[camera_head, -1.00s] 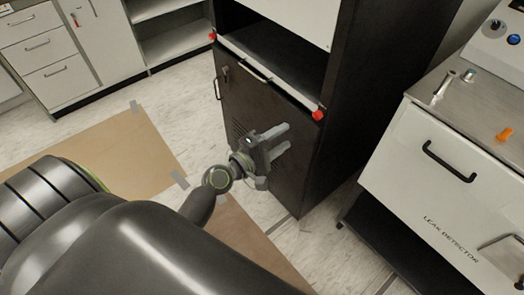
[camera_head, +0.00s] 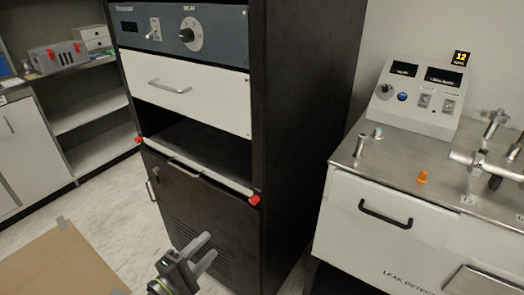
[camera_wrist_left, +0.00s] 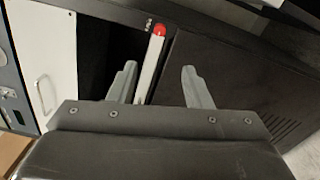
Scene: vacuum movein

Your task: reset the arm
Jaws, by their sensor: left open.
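My left gripper (camera_head: 208,247) shows at the bottom of the head view, in front of the lower door of the black cabinet (camera_head: 305,110). Its two grey fingers are apart with nothing between them. The left wrist view also shows the open gripper (camera_wrist_left: 159,69), with a white shelf edge and its red end cap (camera_wrist_left: 159,29) beyond the fingers. No contact with the cabinet is clear. Most of my left arm is below the head view. My right gripper is not in view.
The cabinet has an open bay above a white shelf edge (camera_head: 208,176) with red end caps. The leak detector bench (camera_head: 375,235) stands at the right, with an orange knob (camera_head: 422,177) on top. Brown floor board (camera_head: 60,265) lies at lower left.

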